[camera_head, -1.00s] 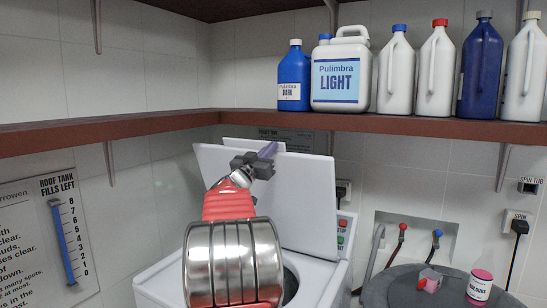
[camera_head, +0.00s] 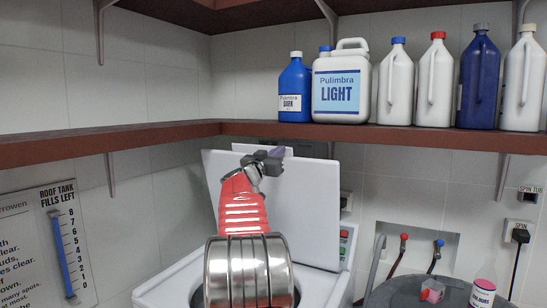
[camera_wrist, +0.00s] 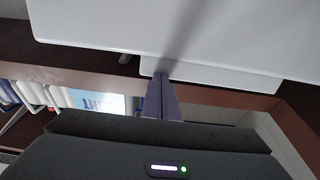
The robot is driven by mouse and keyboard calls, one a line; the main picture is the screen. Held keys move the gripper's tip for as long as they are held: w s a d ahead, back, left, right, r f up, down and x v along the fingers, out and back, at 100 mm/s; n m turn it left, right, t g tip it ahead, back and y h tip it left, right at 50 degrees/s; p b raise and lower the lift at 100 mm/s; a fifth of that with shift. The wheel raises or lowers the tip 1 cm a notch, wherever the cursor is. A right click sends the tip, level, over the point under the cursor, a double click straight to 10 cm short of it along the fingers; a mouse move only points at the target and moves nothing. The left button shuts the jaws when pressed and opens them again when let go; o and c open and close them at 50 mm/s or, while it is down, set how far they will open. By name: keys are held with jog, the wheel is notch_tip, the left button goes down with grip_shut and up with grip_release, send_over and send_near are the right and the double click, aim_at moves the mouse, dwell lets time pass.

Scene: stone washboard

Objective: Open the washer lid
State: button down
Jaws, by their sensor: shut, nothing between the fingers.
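The washer (camera_head: 168,285) is a white top-loader at the lower middle of the head view. Its white lid (camera_head: 318,195) stands raised, leaning close to upright, with part of the dark tub opening showing below it. My gripper (camera_head: 283,152) is at the lid's top edge, slightly left of its middle. In the wrist view, its purple-grey fingers (camera_wrist: 161,78) are together with nothing between them. The white lid (camera_wrist: 180,30) fills the top of that view, close to the fingertips; I cannot tell whether they touch. My arm hides the washer's middle and part of the lid.
A brown shelf (camera_head: 400,133) runs along the walls just above the lid and gripper, carrying several detergent bottles and a white jug (camera_head: 341,85). A grey round lid (camera_head: 395,292) at lower right holds a pink-capped bottle (camera_head: 482,294). Hose taps (camera_head: 404,240) sit in the wall.

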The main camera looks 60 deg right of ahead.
jog(key=shift+a, duration=0.15)
jog(key=v, duration=1.3)
jog(key=shift+a+f, duration=0.2)
jog(key=shift+a, duration=0.1)
dwell(0.3)
